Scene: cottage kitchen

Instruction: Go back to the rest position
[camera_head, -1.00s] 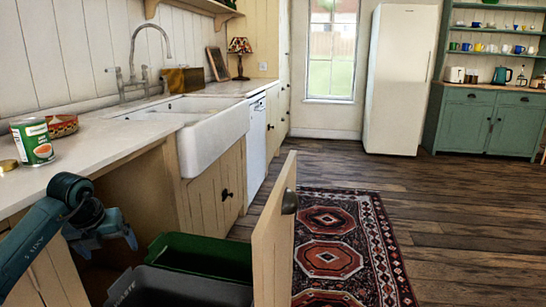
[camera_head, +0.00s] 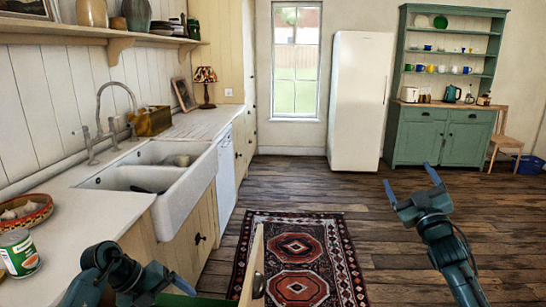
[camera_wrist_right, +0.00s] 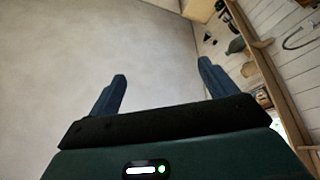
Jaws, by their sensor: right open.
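My right gripper (camera_head: 411,181) is raised over the wooden floor at the right of the head view, its two fingers pointing up and spread apart. It is open and empty; in the right wrist view its fingers (camera_wrist_right: 162,76) stand wide apart with nothing between them, against a plain pale surface. My left gripper (camera_head: 168,281) is low at the left of the head view, beside the counter and near the open cupboard door (camera_head: 253,268). Its jaws are too unclear to read, and I see no object in it.
The counter (camera_head: 95,212) at left bears a tin (camera_head: 18,254) and a patterned bowl (camera_head: 22,212), beside the white sink (camera_head: 185,190). A green bin edge (camera_head: 200,300) shows below the left gripper. A rug (camera_head: 297,262) lies ahead. Open floor (camera_head: 400,220) lies to the right.

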